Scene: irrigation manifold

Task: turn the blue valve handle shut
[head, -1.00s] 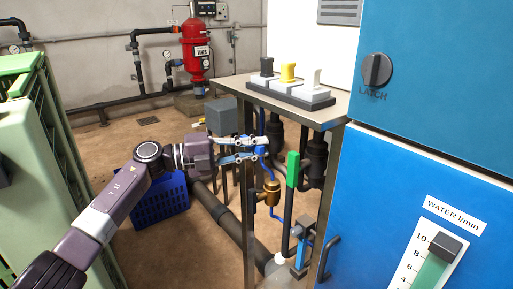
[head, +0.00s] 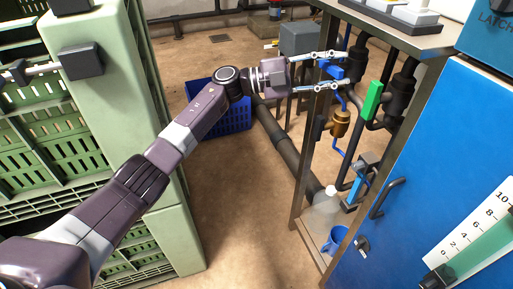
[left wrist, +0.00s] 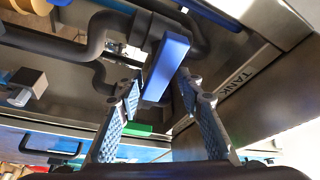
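The blue valve handle (head: 332,69) is on the dark pipework under the metal bench. It also shows in the left wrist view as a blue bar (left wrist: 167,66) below a dark pipe. My left gripper (head: 333,71) is open, with one finger above the handle and one below it in the head view. In the left wrist view the handle stands between the two fingertips (left wrist: 160,92), with gaps visible on both sides. Contact cannot be made out. My right gripper is not in view.
A green handle (head: 373,99), a brass fitting (head: 340,123) and a lower blue lever (head: 359,187) sit nearby on the pipes. The bench leg (head: 307,165) stands close to my gripper. A blue cabinet (head: 425,150) stands right.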

